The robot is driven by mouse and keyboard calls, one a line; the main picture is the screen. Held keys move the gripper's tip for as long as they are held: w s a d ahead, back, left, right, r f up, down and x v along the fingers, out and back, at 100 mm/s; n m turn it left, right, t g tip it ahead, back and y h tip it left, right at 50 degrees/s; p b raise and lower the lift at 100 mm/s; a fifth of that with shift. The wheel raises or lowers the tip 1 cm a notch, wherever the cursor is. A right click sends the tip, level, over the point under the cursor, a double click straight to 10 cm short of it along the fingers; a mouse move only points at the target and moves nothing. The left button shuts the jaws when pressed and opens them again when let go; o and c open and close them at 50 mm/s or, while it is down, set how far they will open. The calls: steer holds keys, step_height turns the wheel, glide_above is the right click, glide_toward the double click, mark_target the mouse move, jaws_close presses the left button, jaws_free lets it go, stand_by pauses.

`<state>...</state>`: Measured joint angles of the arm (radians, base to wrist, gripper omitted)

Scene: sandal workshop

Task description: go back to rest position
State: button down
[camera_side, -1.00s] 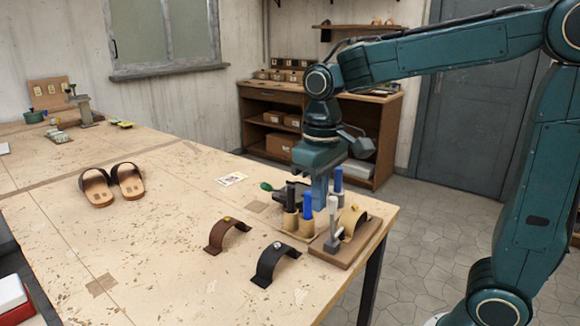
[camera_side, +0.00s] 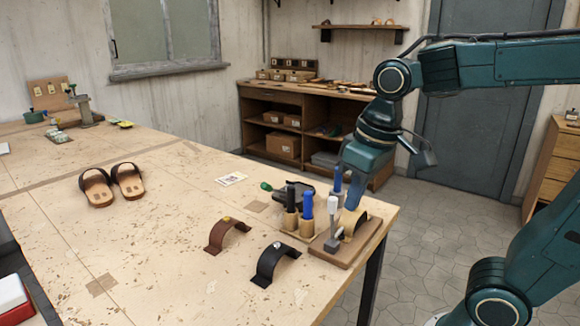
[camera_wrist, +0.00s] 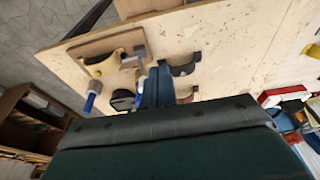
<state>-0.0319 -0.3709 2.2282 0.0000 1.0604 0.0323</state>
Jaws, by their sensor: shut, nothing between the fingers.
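My gripper (camera_side: 353,193) is shut and empty. It hangs tilted above the right end of the workbench, over the wooden board with the tan strap (camera_side: 352,222) and a white-handled tool (camera_side: 332,212). In the wrist view my gripper (camera_wrist: 158,88) points toward the bench, with straps and tools around and beyond it. I cannot tell whether its tip touches anything.
A brown strap (camera_side: 228,233) and a black strap (camera_side: 273,262) stand on the bench (camera_side: 180,225). Blue- and black-handled tools stand upright in a holder (camera_side: 298,228). A pair of sandals (camera_side: 112,185) lies farther left. Clear floor lies right of the bench.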

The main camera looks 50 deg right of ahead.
steer(key=s+f+t, duration=0.1)
steer(key=s+t, duration=0.2)
steer(key=s, duration=0.4)
steer(key=shift+d, duration=0.4)
